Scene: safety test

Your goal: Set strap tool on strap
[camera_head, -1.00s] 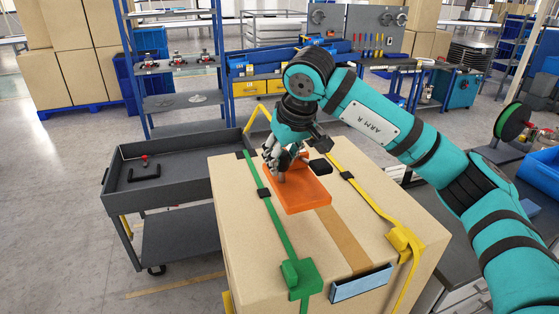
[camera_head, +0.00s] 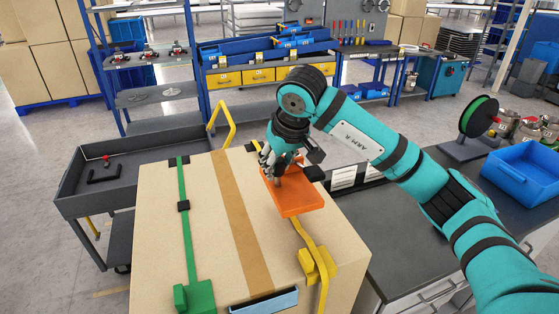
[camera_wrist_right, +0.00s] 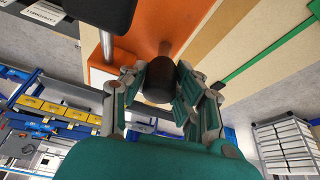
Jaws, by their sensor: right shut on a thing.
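The strap tool is an orange plate-like block (camera_head: 300,201) above the far right part of a large cardboard box (camera_head: 160,245). My right gripper (camera_head: 270,166) is shut on it from above; in the right wrist view its fingers close around a dark knob (camera_wrist_right: 158,84) beside the orange body (camera_wrist_right: 190,18). The yellow strap (camera_head: 308,240) runs under the tool, which hides part of it; whether they touch is unclear. The green strap (camera_head: 186,240) lies apart, to the left. My left gripper is not in view.
A dark cart (camera_head: 78,205) stands left of the box, with a small red-and-black item inside. A grey workbench at right holds a blue bin (camera_head: 520,172) and a green spool (camera_head: 478,117). Shelves stand behind. The box top between the straps is clear, with brown tape (camera_head: 235,220).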

